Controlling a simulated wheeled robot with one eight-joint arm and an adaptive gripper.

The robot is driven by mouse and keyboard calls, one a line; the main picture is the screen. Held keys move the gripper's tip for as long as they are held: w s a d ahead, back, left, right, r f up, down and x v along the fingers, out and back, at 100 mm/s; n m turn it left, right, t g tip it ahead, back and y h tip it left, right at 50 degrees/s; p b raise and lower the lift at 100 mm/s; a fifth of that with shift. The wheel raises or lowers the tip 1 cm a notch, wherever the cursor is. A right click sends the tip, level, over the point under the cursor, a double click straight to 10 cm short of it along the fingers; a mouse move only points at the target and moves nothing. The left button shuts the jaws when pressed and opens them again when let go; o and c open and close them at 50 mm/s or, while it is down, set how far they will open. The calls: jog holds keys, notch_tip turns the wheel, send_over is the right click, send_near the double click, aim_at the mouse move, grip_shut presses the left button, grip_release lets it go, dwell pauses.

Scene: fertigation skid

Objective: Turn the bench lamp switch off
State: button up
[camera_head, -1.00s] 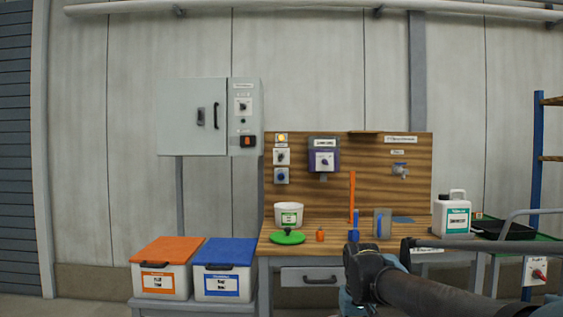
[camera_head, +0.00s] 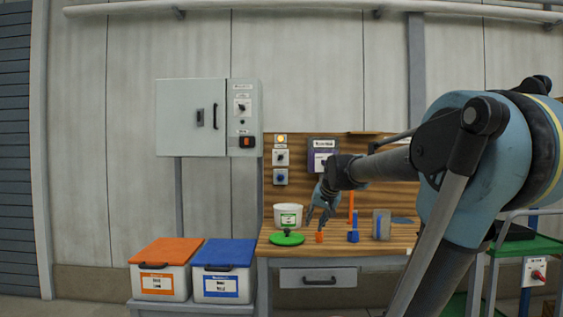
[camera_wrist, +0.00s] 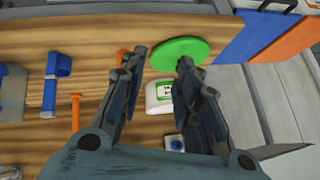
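On the wooden back panel, at its left edge, a lit yellow lamp (camera_head: 281,138) sits above a small white switch plate with a dark knob (camera_head: 281,157) and a plate with a blue knob (camera_head: 281,176). The labels are too small to read, so I cannot tell which one is the bench lamp switch. The blue-knob plate also shows in the wrist view (camera_wrist: 175,143), low between my fingers. My gripper (camera_head: 317,214) is open and empty, pointing down over the bench in front of the panel, right of and below the switches. It also shows in the wrist view (camera_wrist: 160,62).
A white tub (camera_head: 288,214), a green lid (camera_head: 287,239), an orange object (camera_head: 319,238) and a blue tool (camera_head: 353,231) stand on the bench (camera_head: 300,251) near my gripper. A purple-and-grey box (camera_head: 322,153) is on the panel. A grey cabinet (camera_head: 190,118) hangs left.

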aim_at(281, 157)
jog(key=w+a+r+m+t, duration=0.25)
jog(key=w+r, duration=0.55)
jog(key=w, duration=0.4)
jog(key=w+a+r+m+t+y, duration=0.1)
jog(key=w+a+r+t, duration=0.15)
jog(key=w+r, duration=0.8)
jog(key=w+a+r+m+t, duration=0.1)
jog(key=w+a+r+t, duration=0.15)
jog(key=w+r, duration=0.8)
jog(key=shift+g, duration=0.35)
jog(key=x, duration=0.7)
jog(key=f+x, duration=0.1)
jog(key=x, duration=0.6)
jog(key=f+x, duration=0.1)
jog(key=x, duration=0.6)
jog(key=shift+s+a+f, duration=0.15)
jog(key=shift+f, duration=0.05)
jog(key=c, duration=0.6)
